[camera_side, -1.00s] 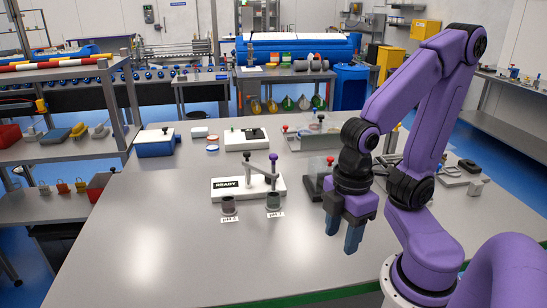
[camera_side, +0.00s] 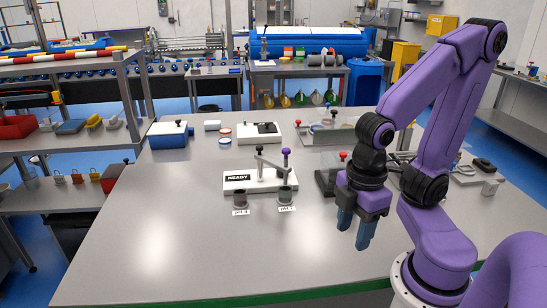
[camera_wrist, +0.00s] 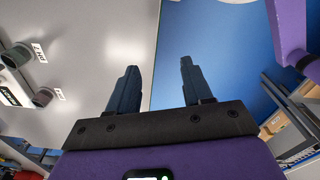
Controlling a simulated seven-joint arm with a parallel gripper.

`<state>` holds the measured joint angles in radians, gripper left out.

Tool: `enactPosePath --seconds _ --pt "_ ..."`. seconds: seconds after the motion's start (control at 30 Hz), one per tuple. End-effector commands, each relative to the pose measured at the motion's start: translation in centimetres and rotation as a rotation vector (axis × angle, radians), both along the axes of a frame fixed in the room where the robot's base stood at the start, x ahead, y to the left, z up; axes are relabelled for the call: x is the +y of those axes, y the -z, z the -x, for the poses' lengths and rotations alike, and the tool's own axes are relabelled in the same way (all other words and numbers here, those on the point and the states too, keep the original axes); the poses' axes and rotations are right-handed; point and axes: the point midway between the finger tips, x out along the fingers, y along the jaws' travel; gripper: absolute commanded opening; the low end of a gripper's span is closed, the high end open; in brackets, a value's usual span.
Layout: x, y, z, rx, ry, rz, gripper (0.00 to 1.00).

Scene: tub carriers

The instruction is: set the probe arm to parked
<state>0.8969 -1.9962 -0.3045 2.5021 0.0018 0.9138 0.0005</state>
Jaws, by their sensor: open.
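The probe stand has a white base (camera_side: 235,186) with a black READY label, in the middle of the table in the side view. A grey link arm (camera_side: 271,164) slants across it between a short grey post (camera_side: 260,165) and a purple-topped upright (camera_side: 286,154) on the right. I cannot tell which end is the pivot. Two small labelled cups, one dark grey (camera_side: 240,199) and one greenish (camera_side: 285,195), stand before the base. My gripper (camera_side: 353,231) is open and empty, pointing down above the table, right of the stand. The wrist view shows its spread fingers (camera_wrist: 158,85).
A dark box with a red knob (camera_side: 327,182) stands between the stand and my arm. A white plate (camera_side: 259,138), a blue box (camera_side: 169,141) and a clear-panelled fixture (camera_side: 331,134) lie farther back. The front and left tabletop (camera_side: 170,215) is clear.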

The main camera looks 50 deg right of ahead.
Motion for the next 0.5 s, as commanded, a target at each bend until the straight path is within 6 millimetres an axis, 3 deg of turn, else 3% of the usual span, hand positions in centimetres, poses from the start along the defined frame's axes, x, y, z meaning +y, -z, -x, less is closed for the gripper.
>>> enactPosePath --seconds 0.5 --pt "0.46 -0.43 -0.76 0.000 0.016 0.000 0.48"
